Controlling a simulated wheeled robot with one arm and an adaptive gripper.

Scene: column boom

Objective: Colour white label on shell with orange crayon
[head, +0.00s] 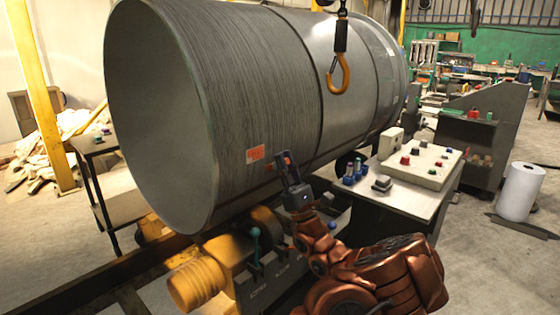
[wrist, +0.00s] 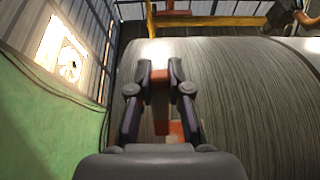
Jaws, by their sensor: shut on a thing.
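The shell (head: 235,85) is a large grey ribbed steel cylinder lying on its side; its curved wall also fills the wrist view (wrist: 240,90). The label (head: 256,154) on its lower side looks orange, with little or no white showing. In the wrist view an orange-red patch (wrist: 163,128) shows on the shell between my finger links. My gripper (head: 284,160) is just right of the label, close to the shell. In the wrist view its fingers (wrist: 160,78) are shut on the orange crayon (wrist: 160,80). I cannot tell whether the crayon touches the shell.
A crane hook (head: 338,75) hangs in front of the shell. A control desk (head: 425,165) with buttons and blue bottles stands right of my arm. A yellow roller drive (head: 200,280) sits under the shell. A white roll (head: 520,190) stands on open floor at right.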

